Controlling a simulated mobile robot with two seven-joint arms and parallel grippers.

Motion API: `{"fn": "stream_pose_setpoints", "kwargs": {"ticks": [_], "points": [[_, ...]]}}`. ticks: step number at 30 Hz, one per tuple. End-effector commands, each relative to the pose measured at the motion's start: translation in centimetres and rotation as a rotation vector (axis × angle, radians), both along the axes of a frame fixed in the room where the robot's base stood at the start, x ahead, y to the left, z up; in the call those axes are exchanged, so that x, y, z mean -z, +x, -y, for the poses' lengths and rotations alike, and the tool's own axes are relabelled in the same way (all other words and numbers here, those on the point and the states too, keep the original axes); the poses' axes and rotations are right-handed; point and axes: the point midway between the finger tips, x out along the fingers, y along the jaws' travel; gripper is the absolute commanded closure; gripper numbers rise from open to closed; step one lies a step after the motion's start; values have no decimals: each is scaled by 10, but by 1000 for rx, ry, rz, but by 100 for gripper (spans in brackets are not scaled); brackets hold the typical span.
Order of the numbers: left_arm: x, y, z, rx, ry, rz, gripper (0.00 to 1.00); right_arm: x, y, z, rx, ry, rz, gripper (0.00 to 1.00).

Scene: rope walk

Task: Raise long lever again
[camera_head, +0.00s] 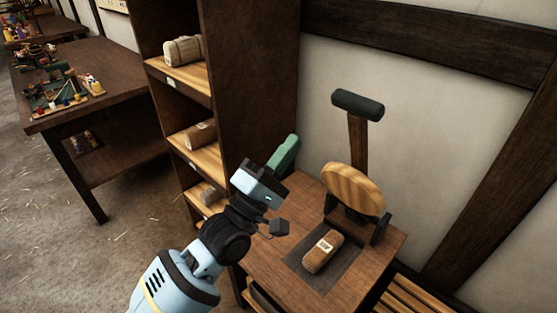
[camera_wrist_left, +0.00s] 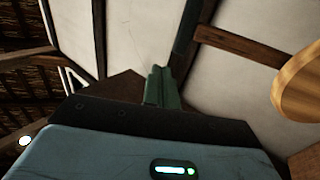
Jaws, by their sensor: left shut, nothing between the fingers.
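The long lever (camera_head: 357,140) stands upright at the back of a small wooden table, with a dark green cross grip (camera_head: 358,104) on top. A round wooden disc (camera_head: 354,189) is mounted low in front of it; its edge also shows at the right of the left wrist view (camera_wrist_left: 299,88). My left gripper (camera_head: 288,148) is shut and empty, with its green fingers pointing up, left of the lever and apart from it. In the left wrist view the closed fingers (camera_wrist_left: 160,88) point at the wall. My right gripper is not in view.
A brown wrapped bundle (camera_head: 323,252) lies on a dark patch of the small table (camera_head: 270,262). A tall dark shelf (camera_head: 250,70) with bundles stands close behind my left gripper. A workbench (camera_head: 110,105) with small items is at the far left. Bare wall is behind the lever.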

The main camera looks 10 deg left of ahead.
Motion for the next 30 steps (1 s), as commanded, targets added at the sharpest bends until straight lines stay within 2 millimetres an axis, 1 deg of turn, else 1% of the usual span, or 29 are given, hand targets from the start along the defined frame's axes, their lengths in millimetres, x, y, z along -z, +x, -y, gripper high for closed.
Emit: {"fn": "stream_pose_setpoints", "kwargs": {"ticks": [1, 7, 12, 23, 26, 29, 30], "points": [[5, -5, -5, -1, 1, -3, 100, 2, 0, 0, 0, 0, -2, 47], [9, -16, -13, -1, 2, 0, 100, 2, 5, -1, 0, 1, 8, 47], [9, -17, -14, -1, 1, 1, 100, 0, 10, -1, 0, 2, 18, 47], [11, -18, -14, -6, 7, -2, 100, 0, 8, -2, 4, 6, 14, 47], [24, -20, -16, -41, 46, -17, 100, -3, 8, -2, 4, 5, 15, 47], [54, -27, -22, -116, 141, -46, 100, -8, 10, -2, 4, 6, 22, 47], [70, -32, -25, -153, 196, -60, 100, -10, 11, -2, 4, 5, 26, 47]]}}
